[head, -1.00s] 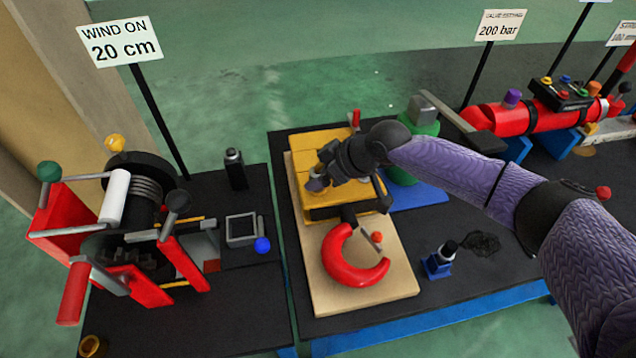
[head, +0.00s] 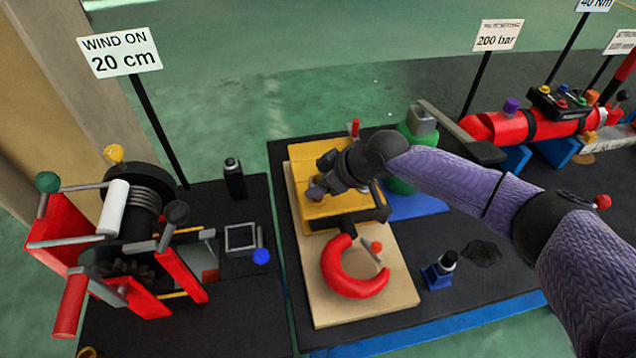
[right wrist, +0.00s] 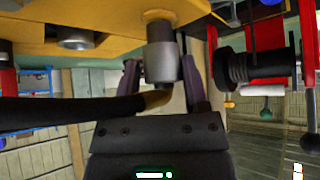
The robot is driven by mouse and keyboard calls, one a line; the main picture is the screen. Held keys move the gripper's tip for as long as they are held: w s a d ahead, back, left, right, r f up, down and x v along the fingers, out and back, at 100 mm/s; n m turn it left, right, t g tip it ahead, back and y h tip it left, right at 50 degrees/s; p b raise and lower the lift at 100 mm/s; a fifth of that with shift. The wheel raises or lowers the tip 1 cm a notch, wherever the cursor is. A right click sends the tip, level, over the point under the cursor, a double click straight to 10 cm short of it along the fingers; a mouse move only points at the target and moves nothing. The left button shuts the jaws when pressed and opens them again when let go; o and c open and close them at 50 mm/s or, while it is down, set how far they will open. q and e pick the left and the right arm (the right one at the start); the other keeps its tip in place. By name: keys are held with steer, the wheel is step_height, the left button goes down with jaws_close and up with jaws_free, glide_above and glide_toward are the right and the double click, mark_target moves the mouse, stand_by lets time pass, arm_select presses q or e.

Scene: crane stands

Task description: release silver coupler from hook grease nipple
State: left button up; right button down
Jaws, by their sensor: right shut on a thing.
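The yellow hook block (head: 318,153) lies on a pale board with the red hook (head: 357,284) at its near end. My right gripper (head: 317,189) is at the block's left side in the head view. In the right wrist view, the silver coupler (right wrist: 162,52) sits between the fingers of my right gripper (right wrist: 161,82), which is shut on it. The coupler's upper end meets the yellow block (right wrist: 110,22); the grease nipple is hidden there. A black hose (right wrist: 70,112) with a brass end (right wrist: 156,98) reaches the coupler's lower end. My left gripper is out of view.
The winch (head: 130,230) with red side plates stands to the left. A green bottle-shaped thing (head: 402,185) stands right behind the block, under my right forearm. A small blue-based item (head: 438,272) is right of the board. The black bench top in front of it is clear.

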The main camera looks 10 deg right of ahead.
mark_target(320, 175)
steer(key=shift+s+a+r, duration=0.15)
steer(key=shift+r, duration=0.25)
steer(key=shift+r+p, duration=1.75)
steer(key=shift+p, duration=0.1)
